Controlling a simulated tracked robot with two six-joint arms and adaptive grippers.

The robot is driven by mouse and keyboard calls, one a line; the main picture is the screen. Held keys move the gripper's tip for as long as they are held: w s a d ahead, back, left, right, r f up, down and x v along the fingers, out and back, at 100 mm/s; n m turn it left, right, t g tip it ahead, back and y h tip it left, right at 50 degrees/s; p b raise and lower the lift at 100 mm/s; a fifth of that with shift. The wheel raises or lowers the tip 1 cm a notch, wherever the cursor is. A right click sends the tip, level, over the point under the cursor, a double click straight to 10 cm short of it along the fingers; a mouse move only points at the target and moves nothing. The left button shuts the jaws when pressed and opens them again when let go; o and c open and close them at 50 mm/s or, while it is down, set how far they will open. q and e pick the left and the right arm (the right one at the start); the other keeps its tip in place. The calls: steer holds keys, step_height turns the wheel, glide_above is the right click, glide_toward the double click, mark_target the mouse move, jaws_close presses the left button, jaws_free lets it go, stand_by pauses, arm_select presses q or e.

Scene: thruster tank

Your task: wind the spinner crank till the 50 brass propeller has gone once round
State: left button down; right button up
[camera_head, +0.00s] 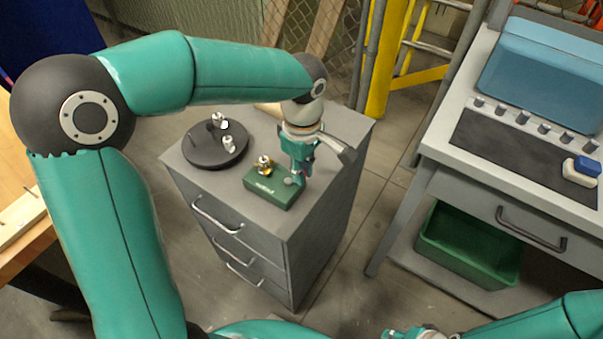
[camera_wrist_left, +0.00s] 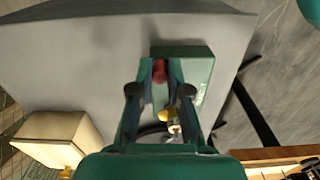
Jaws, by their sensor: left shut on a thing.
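The spinner is a small green box (camera_head: 262,192) on top of a grey drawer cabinet. The brass propeller (camera_head: 264,168) sits on top of the box, and a bit of it shows in the left wrist view (camera_wrist_left: 174,127). My left gripper (camera_head: 299,178) reaches down at the right end of the box, by the crank's grey disc (camera_head: 288,181). In the left wrist view its fingertips are closed on the red crank knob (camera_wrist_left: 159,70). The fingers hide much of the crank. My right gripper (camera_head: 408,334) is cut off at the bottom edge, so its fingers are unclear.
A round black stand (camera_head: 203,158) with silver propellers stands left of the spinner on the cabinet top (camera_head: 232,181). On the right is a workbench with a blue bin (camera_head: 550,65), and a green crate (camera_head: 470,245) below it. Open floor lies between cabinet and bench.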

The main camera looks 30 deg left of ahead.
arm_select(q)
steer(key=n, duration=0.3)
steer(key=w+a+n+b, duration=0.1)
steer(key=n, duration=0.1)
steer(key=shift+a+n, duration=0.1)
steer(key=shift+n, duration=0.2)
steer(key=n, duration=0.2)
steer(key=a+n, duration=0.1)
steer(key=n, duration=0.2)
steer(key=shift+w+a+b, duration=0.1)
steer(key=shift+w+b, duration=0.05)
steer(key=shift+b, duration=0.15)
steer(key=shift+r, duration=0.1)
steer(key=c, duration=1.1)
jaws_free()
step_height(320, 180, up, 12)
steer(key=shift+f, duration=0.1)
